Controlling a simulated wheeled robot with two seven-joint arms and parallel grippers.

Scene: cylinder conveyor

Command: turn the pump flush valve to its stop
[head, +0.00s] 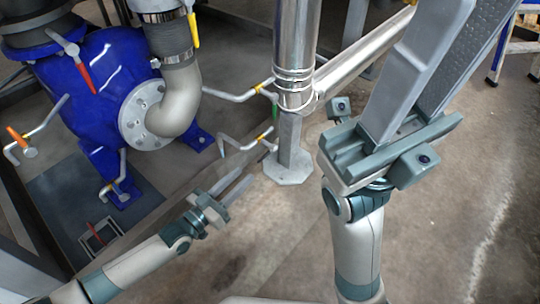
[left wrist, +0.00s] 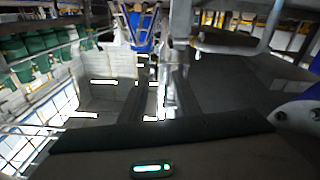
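The blue pump (head: 100,75) stands at the left of the head view, with several small valves on thin grey pipes. I cannot tell which one is the flush valve. My left gripper (head: 241,180) is open and empty, its two fingers parallel with a gap, in front of the pump and short of the valves. My right gripper (head: 450,45) is close to the camera, raised, open and empty; its fingertips are near or beyond the top edge.
A vertical steel post (head: 294,60) on a floor flange stands right of the pump, with a slanting shiny pipe (head: 365,60) joined to it. A grey elbow pipe (head: 180,100) enters the pump. Bare floor lies at lower right. Green drums (left wrist: 35,50) show in the left wrist view.

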